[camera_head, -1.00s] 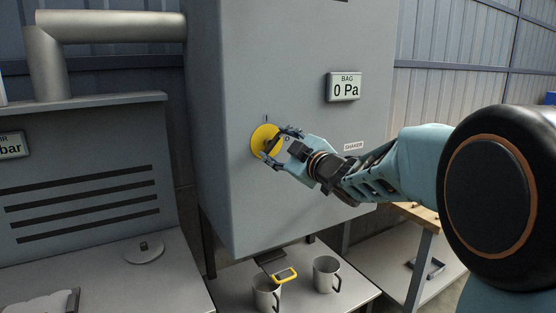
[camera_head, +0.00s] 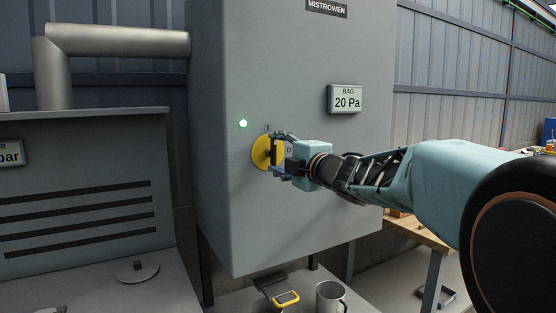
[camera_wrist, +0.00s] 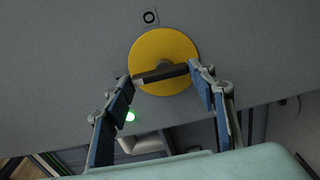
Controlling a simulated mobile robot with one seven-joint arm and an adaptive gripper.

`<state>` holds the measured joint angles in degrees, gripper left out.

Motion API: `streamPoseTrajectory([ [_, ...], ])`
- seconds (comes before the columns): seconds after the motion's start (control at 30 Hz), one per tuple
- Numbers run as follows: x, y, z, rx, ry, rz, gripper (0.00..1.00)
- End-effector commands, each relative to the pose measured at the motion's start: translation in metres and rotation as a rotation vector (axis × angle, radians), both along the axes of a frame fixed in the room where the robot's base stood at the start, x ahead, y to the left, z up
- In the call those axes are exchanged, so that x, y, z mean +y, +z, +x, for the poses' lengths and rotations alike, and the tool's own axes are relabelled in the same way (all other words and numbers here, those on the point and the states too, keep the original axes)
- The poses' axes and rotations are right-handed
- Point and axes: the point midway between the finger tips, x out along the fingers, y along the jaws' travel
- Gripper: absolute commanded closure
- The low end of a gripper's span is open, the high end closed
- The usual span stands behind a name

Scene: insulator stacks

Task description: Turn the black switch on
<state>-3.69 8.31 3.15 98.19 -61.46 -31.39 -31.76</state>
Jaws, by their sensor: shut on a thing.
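The black switch (camera_head: 274,151) is a bar handle on a round yellow disc (camera_head: 260,152) on the front of the grey cabinet. The handle stands about upright, in line with the mark above the disc; an "O" mark is to the right. My gripper (camera_head: 281,154) is at the handle, one finger at its upper end and one at its lower end. In the wrist view, the black switch (camera_wrist: 160,73) spans between my two fingertips (camera_wrist: 163,76), against the yellow disc (camera_wrist: 148,52). A green light (camera_head: 243,123) glows up and left of the disc.
The grey cabinet (camera_head: 290,50) carries a BAG display (camera_head: 346,99) reading 20 Pa. Below are a mug (camera_head: 331,297) and a yellow-edged handle (camera_head: 286,299). A grey unit with slots (camera_head: 80,150) stands left. A wooden-topped table (camera_head: 420,232) is at right.

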Motion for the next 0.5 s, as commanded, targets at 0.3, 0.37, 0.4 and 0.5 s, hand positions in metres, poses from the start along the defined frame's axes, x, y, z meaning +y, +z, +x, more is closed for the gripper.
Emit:
streamPoseTrajectory([
  [0.3, 0.0006, 0.0007, -0.0003, -0.023, 0.001, -0.033, 0.72],
  [0.37, 0.0006, 0.0007, -0.0003, -0.024, 0.001, -0.033, 0.72],
  [0.4, 0.0006, 0.0008, -0.0003, -0.024, 0.001, -0.033, 0.72],
  [0.5, 0.0006, 0.0008, -0.0003, -0.024, 0.001, -0.033, 0.72],
])
